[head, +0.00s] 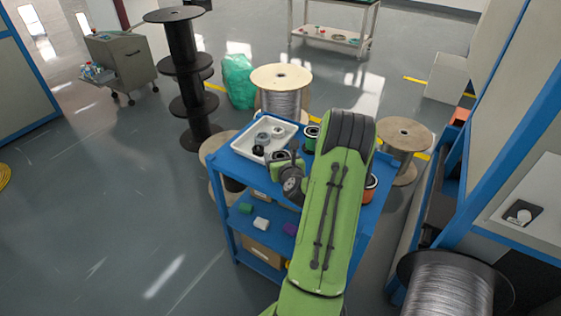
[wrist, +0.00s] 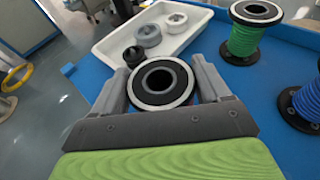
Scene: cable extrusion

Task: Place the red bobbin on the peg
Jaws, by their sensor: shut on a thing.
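My gripper (wrist: 160,84) is shut on a bobbin (wrist: 160,94), with one finger on each side of it. The bobbin has a black top flange with a pale rim and a dark centre hole. Its winding is hidden below the flange, so I cannot tell its colour. In the head view my gripper (head: 284,162) is above the near left part of the blue cart (head: 226,170), beside the white tray. An orange-red bobbin (head: 371,187) stands at the cart's right side, partly behind my arm. I cannot make out the peg in either view.
The white tray (head: 243,143) holds grey rings and a black part (wrist: 133,55). A green bobbin (wrist: 243,38) and a blue bobbin (wrist: 302,108) stand on the cart right of my gripper. Large wooden reels (head: 404,134) and a black reel stand (head: 184,70) surround the cart.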

